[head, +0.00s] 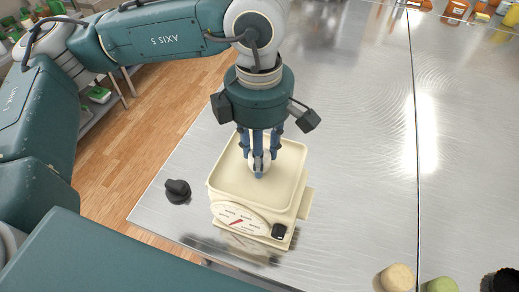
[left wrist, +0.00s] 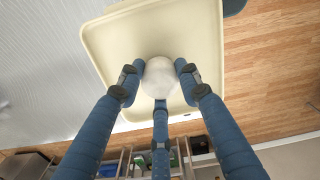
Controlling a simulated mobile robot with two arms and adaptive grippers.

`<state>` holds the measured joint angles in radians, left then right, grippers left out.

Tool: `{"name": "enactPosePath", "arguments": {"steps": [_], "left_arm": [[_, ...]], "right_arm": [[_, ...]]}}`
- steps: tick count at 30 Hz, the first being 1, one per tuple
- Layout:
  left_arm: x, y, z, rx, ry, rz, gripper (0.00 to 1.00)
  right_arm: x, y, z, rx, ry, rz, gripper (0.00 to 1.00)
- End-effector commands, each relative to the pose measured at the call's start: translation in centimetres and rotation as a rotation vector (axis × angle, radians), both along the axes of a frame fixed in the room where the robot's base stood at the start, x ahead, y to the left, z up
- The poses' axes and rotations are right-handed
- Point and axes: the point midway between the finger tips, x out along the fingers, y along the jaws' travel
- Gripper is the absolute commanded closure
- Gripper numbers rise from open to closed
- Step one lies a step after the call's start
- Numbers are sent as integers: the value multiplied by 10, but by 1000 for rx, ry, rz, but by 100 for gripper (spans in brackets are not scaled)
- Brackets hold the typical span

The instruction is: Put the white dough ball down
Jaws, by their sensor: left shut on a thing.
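The white dough ball (left wrist: 159,77) is between the blue fingers of my left gripper (left wrist: 160,88) in the left wrist view. In the head view my left gripper (head: 258,165) points down over the cream tray of a kitchen scale (head: 285,190), with the ball (head: 256,158) mostly hidden behind the fingers. The gripper is shut on the ball. The ball is over the tray's inside; I cannot tell whether it touches the tray. The tray (left wrist: 113,45) also shows in the left wrist view. My right gripper is not in view.
A black knob-like object (head: 177,191) stands left of the scale on the metal table (head: 355,180). A tan ball (head: 397,277), a green ball (head: 440,285) and a black object (head: 503,281) are at the lower right. The table right of the scale is clear.

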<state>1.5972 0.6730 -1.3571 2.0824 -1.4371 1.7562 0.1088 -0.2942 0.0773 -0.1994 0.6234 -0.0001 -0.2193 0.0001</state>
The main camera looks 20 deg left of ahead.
Motion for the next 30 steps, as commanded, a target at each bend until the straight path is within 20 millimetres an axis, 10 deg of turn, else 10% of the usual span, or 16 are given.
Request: {"name": "enactPosePath", "arguments": {"steps": [13,14,17,30], "left_arm": [[0,0,-9,0,-1,-1,91],[0,0,-9,0,-1,-1,64],[0,0,-7,0,-1,-1,47],[1,-1,3,-2,-5,0,47]], "right_arm": [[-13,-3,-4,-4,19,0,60],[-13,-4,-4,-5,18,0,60],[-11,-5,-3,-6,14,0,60],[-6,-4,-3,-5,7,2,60]]}}
